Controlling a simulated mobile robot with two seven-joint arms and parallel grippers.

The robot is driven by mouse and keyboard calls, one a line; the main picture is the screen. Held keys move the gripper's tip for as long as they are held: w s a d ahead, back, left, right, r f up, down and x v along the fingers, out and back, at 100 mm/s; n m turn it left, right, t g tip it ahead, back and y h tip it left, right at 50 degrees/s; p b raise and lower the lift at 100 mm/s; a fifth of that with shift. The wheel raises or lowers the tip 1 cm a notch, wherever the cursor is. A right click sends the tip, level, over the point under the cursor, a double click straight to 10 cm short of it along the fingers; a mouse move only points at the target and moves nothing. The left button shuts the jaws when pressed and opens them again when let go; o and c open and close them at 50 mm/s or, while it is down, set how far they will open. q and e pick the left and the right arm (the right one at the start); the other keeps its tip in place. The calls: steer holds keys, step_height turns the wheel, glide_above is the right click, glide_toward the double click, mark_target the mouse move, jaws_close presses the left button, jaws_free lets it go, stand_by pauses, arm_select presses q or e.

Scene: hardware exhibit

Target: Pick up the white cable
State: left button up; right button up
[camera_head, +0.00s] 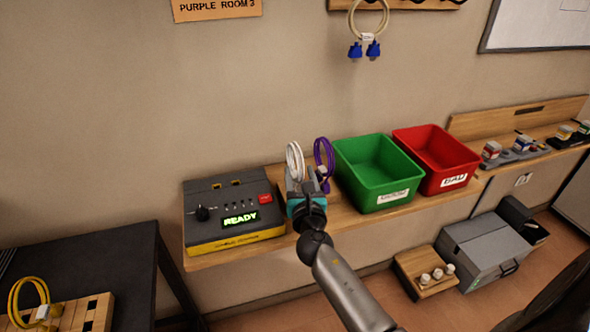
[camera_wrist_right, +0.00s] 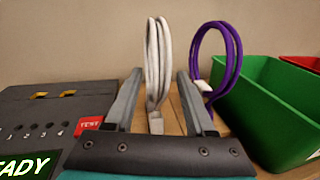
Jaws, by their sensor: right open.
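The white cable (camera_head: 294,158) is a coiled loop standing upright on the wooden shelf, between the test box and the green bin. In the right wrist view the white cable (camera_wrist_right: 157,62) stands between the two open fingers, with wall and shelf behind it. My right gripper (camera_head: 299,178) is open and reaches toward the cable from the front; in the right wrist view its fingers (camera_wrist_right: 158,88) are on either side of the loop. I cannot tell whether they touch it. The cable's lower end is partly hidden in the head view. My left gripper is not in view.
A purple cable (camera_wrist_right: 222,45) stands just right of the right finger. The green bin (camera_head: 378,172) and red bin (camera_head: 437,158) are further right. The test box (camera_head: 232,212), showing READY, is at left. A dark table (camera_head: 100,260) holds a yellow cable (camera_head: 28,298).

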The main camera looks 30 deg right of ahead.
steer(key=shift+x, duration=1)
steer(key=shift+c, duration=0.4)
jaws_close()
